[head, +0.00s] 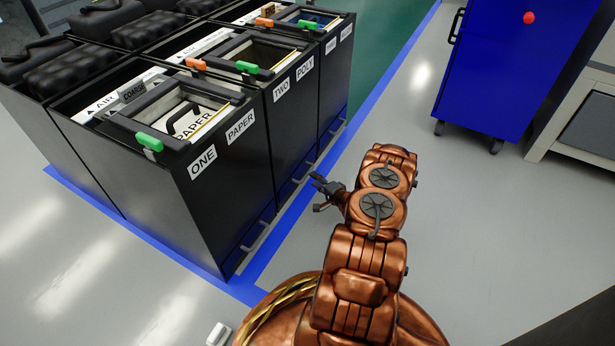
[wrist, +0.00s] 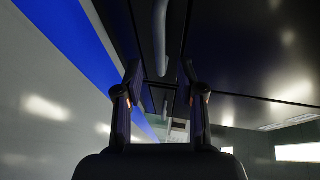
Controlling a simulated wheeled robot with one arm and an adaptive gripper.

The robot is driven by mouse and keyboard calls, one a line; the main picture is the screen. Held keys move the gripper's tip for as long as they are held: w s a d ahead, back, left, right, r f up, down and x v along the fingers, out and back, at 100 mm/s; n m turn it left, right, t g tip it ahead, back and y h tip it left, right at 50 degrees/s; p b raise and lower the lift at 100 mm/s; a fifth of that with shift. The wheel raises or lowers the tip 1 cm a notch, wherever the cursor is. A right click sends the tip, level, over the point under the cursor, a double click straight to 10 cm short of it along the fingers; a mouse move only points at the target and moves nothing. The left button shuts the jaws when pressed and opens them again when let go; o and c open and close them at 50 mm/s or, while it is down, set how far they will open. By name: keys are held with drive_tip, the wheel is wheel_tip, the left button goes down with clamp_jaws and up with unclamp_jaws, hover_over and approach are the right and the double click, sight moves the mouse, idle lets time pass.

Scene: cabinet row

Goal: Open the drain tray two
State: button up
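The cabinet unit marked TWO (head: 283,120) is the middle one of the black row in the head view. Its low tray front (head: 291,183) carries a small grey handle (head: 302,178) near the floor. My gripper (head: 322,188) is beside this handle, in front of the unit, apart from it as far as I can tell. In the wrist view my gripper (wrist: 161,85) is open, its two dark fingers spread with nothing held. A grey bar handle (wrist: 160,40) shows lengthwise between the lines of the fingers, on a dark front; which unit it belongs to is not certain.
Unit ONE (head: 205,190) stands nearer, with its own low handle (head: 250,247). A third unit (head: 335,75) stands beyond. A blue floor stripe (head: 262,262) runs along the fronts. A blue wheeled cabinet (head: 497,75) is at the right; the floor between is clear.

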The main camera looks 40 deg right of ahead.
sight(307, 173)
drive_tip(key=shift+w+d+f+b, duration=0.15)
drive_tip(key=shift+w+b, duration=0.25)
drive_tip(key=shift+w, duration=0.55)
drive_tip(key=shift+w+d+f+b, duration=0.1)
drive_tip(key=shift+w+f+b, duration=0.2)
drive_tip(key=shift+w, duration=0.65)
drive_tip(key=shift+w+d+f+b, duration=0.1)
drive_tip(key=shift+w+b, duration=0.35)
drive_tip(key=shift+w, duration=0.5)
clamp_jaws()
